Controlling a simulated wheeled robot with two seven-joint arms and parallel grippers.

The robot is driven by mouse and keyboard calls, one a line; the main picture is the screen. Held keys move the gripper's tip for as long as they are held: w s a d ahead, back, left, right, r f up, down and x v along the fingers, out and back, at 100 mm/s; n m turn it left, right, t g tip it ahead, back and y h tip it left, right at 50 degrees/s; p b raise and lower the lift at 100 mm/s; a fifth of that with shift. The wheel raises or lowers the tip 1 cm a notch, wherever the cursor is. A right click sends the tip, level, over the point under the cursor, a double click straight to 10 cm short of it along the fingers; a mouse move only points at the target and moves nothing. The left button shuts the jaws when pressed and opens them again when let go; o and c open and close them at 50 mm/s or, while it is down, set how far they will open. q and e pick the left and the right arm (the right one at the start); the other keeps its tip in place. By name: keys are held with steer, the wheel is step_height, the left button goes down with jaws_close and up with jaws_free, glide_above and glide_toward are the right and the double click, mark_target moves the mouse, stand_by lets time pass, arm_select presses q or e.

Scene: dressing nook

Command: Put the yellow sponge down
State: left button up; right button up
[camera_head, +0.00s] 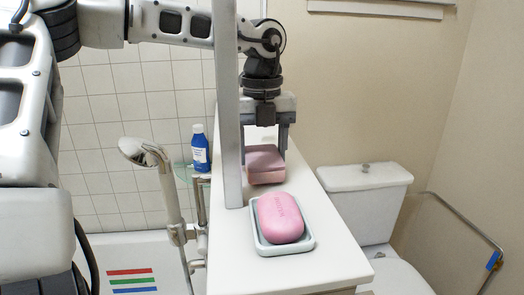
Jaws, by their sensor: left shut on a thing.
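No yellow sponge shows in the head view. A pink, block-shaped sponge (265,168) with a darker lower layer is between the fingers of my left gripper (264,150), which points down and is shut on it. The sponge is at or just above the white counter top (310,190); I cannot tell whether it touches. The gripper's left finger is partly behind a grey upright post. My right gripper is not in view.
A pink soap bar (281,218) lies in a pale dish (306,241) on the counter, nearer than the sponge. The grey post (229,110) stands at the counter's left edge. A blue bottle (200,150) and a shower head (140,152) are left; a toilet (365,190) is right.

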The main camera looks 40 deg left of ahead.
arm_select(q)
steer(key=shift+f, duration=0.35)
steer(key=shift+f, duration=0.2)
steer(key=o, duration=0.9)
steer(key=shift+r, duration=0.1)
